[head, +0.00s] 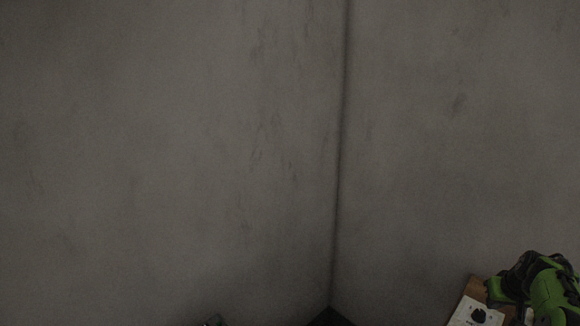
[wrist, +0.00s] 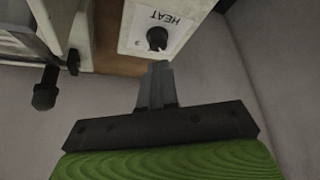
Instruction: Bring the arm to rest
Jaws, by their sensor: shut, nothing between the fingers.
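My gripper (wrist: 160,70) shows in the wrist view, its grey fingers together and empty beyond a dark plate and my green wrist. The fingertips appear just below a white panel marked HEAT (wrist: 183,22), seen upside down, with a black knob. I cannot tell whether they touch it. In the head view, part of my green and black arm is at the lower right corner, and the fingers cannot be made out there.
The white panel (head: 468,312) and a brown board (head: 476,287) show beside my arm in the head view. A pale machine (wrist: 65,22) with a dark handle (wrist: 46,88) stands left in the wrist view. Bare grey walls (head: 180,150) meet in a corner.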

